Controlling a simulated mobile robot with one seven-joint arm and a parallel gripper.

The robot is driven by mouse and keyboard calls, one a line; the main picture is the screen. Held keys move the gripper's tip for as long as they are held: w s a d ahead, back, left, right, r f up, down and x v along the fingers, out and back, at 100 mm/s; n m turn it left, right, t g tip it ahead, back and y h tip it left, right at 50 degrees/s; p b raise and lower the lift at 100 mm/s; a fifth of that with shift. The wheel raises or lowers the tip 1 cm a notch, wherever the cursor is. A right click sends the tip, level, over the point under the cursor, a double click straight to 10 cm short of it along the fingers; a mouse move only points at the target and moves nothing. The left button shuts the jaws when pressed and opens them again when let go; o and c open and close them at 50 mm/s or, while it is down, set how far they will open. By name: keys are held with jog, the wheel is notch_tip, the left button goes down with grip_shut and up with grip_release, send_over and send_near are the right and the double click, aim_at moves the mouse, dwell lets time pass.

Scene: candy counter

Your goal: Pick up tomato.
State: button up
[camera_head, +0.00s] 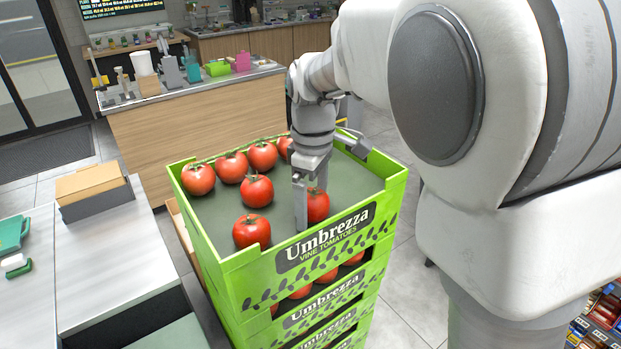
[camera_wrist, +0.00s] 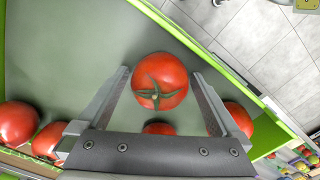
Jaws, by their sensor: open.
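A red tomato (camera_wrist: 160,80) with a green calyx lies between the two spread fingers of my gripper (camera_wrist: 160,90) in the wrist view, with no clear contact on either side. In the head view my gripper (camera_head: 309,196) points down into the top green crate (camera_head: 278,262), and one finger partly hides a tomato (camera_head: 318,206) beside it. Two other tomatoes, a front one (camera_head: 251,231) and a middle one (camera_head: 257,191), sit to the left. Several more stand along the crate's back left side, including a left one (camera_head: 198,179).
More tomato crates (camera_head: 315,317) are stacked below. The top crate's right part is bare, and its raised walls surround the tomatoes. A white counter (camera_head: 100,245) stands at the left, and a wooden counter (camera_head: 200,130) stands behind.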

jog(key=shift+c, duration=0.3)
jog(key=c, duration=0.7)
jog(key=shift+r, duration=0.1)
